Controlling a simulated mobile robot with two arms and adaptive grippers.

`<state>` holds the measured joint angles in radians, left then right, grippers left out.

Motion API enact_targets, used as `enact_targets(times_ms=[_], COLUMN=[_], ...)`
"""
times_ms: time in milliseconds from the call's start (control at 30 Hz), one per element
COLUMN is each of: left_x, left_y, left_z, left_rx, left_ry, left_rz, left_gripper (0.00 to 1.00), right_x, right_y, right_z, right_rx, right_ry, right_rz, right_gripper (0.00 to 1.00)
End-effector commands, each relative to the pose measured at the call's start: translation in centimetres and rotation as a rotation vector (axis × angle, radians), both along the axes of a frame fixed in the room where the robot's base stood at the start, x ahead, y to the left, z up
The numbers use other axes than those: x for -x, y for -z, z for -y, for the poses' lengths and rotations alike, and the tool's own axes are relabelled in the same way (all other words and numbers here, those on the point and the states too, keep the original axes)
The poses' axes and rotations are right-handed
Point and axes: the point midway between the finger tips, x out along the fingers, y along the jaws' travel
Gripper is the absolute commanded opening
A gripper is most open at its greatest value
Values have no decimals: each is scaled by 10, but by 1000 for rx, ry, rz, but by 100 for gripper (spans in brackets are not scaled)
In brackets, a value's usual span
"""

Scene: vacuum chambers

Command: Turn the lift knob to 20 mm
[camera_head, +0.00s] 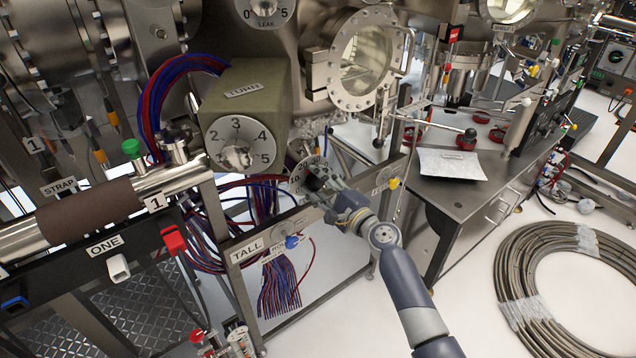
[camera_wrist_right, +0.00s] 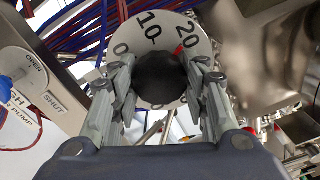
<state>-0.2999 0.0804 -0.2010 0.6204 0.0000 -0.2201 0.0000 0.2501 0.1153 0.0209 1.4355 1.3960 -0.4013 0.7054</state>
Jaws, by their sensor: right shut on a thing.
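The lift knob (camera_wrist_right: 165,78) is a round dark knob on a white dial (camera_wrist_right: 168,27) with black numbers, 10 and 20 among them. A small red mark shows at the knob's upper right edge, close to the 20; the exact reading is hard to tell. My right gripper (camera_wrist_right: 162,70) is shut on the knob, one finger on each side. In the head view the dial (camera_head: 298,180) is partly hidden behind my right gripper (camera_head: 324,180), which reaches in from the lower right. My left gripper is not in view.
A olive box with a numbered dial (camera_head: 238,145) is up and left of my right gripper. A rail marked TALL (camera_head: 247,250) runs below it. Red and blue cables (camera_head: 280,285) hang nearby. A steel bench (camera_head: 455,185) and a coiled hose (camera_head: 515,290) are to the right.

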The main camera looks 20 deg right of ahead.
Motion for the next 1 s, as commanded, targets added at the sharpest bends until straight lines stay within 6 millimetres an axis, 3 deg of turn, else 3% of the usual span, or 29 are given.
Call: enact_targets(times_ms=[233, 267, 333, 367, 767, 1000], left_x=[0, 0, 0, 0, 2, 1], left_y=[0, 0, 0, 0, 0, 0], left_z=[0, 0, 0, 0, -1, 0], left_rx=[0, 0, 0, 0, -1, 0], left_ry=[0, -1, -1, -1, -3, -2], left_rz=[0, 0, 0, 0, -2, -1], left_gripper=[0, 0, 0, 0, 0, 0], right_x=[0, 0, 0, 0, 3, 34], right_y=[0, 0, 0, 0, 1, 2], right_z=[1, 1, 1, 1, 2, 12], right_rx=[0, 0, 0, 0, 2, 5], right_ry=[1, 1, 1, 1, 1, 0], right_rz=[0, 0, 0, 0, -1, -2], right_gripper=[18, 44, 60, 62, 62, 62])
